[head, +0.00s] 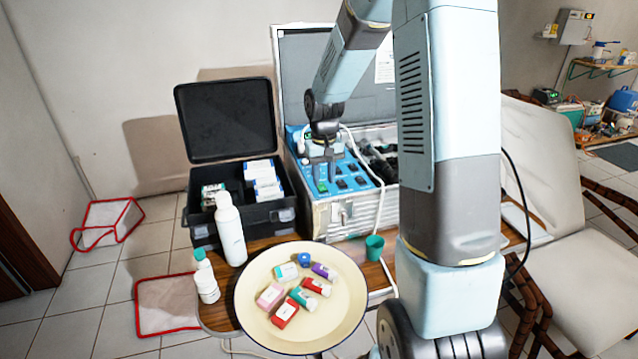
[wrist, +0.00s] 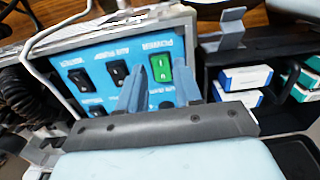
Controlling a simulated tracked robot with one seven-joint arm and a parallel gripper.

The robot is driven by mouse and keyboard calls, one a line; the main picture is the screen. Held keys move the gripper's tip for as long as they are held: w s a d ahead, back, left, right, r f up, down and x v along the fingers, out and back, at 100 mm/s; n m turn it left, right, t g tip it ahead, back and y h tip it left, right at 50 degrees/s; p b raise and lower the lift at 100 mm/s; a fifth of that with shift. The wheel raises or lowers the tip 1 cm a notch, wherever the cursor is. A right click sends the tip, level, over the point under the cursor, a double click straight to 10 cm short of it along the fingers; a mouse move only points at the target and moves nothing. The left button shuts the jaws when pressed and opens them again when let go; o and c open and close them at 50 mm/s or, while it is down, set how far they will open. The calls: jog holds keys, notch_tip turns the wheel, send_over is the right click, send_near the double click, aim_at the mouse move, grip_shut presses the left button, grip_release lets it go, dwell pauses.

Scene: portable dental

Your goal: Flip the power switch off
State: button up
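The blue control panel (head: 363,186) is set in the open metal case, under my gripper (head: 322,158). In the wrist view the panel (wrist: 95,58) appears upside down. Its power switch (wrist: 160,68) is a green rocker beside the label POWER; it also shows in the head view (head: 322,187). My gripper (wrist: 160,66) has its two fingers apart with nothing held, one on each side of the green switch in the picture. I cannot tell whether the fingers touch the panel. Black rocker switches (wrist: 117,73) sit beside the green one.
An open black case (head: 238,207) with small boxes stands left of the metal case (head: 340,214). A white bottle (head: 230,230), a round tray (head: 345,325) and a green cup (head: 374,247) stand in front. A pale cable (head: 381,215) hangs over the case's front.

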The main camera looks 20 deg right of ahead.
aim_at(322, 187)
jog(key=shift+f, duration=1.1)
jog(key=shift+c, duration=0.2)
grip_shut()
